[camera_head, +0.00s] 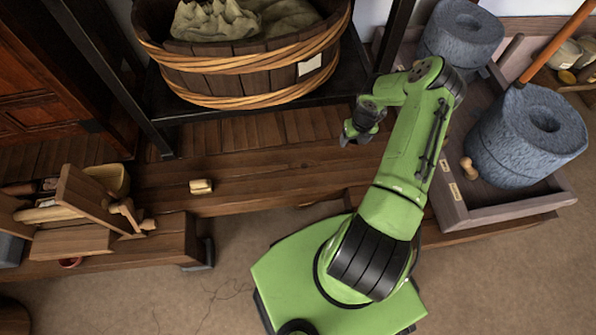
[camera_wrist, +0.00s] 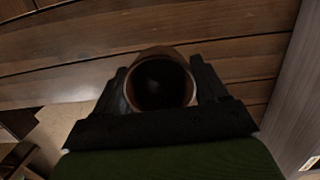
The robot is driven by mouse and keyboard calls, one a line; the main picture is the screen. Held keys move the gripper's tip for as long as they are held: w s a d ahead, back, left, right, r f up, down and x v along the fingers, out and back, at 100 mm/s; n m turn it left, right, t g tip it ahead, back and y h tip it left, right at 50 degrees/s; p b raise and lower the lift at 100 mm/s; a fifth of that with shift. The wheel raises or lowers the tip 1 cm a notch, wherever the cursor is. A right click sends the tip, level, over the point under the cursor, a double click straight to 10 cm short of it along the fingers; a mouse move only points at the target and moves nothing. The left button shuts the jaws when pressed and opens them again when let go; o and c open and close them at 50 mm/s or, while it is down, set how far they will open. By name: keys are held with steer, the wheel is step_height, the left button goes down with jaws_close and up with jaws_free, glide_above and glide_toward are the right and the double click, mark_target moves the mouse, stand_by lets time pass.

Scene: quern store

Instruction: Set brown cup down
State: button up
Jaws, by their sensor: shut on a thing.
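The brown cup (camera_wrist: 160,88) is in the wrist view, seen from above, with its round mouth and dark inside toward the camera. The black fingers of my gripper (camera_wrist: 159,74) are shut on it, one on each side. In the head view my gripper (camera_head: 358,132) is over the wooden plank bench (camera_head: 270,165); the cup cannot be made out clearly there. Planks lie under the cup in the wrist view. I cannot tell whether its base touches them.
A slatted tub (camera_head: 245,80) with sacks stands on a dark frame behind. Blue-grey quern stones (camera_head: 525,140) sit in a wooden tray (camera_head: 505,205) at right. A small pale block (camera_head: 201,187) lies on the bench.

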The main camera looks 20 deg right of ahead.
steer(key=shift+w+a, duration=0.1)
steer(key=shift+w, duration=0.05)
steer(key=shift+f, duration=0.35)
step_height(320, 180, down, 9)
steer(key=b, duration=0.4)
steer(key=shift+f, duration=0.3)
steer(key=shift+c, duration=0.6)
steer(key=o, duration=1.3)
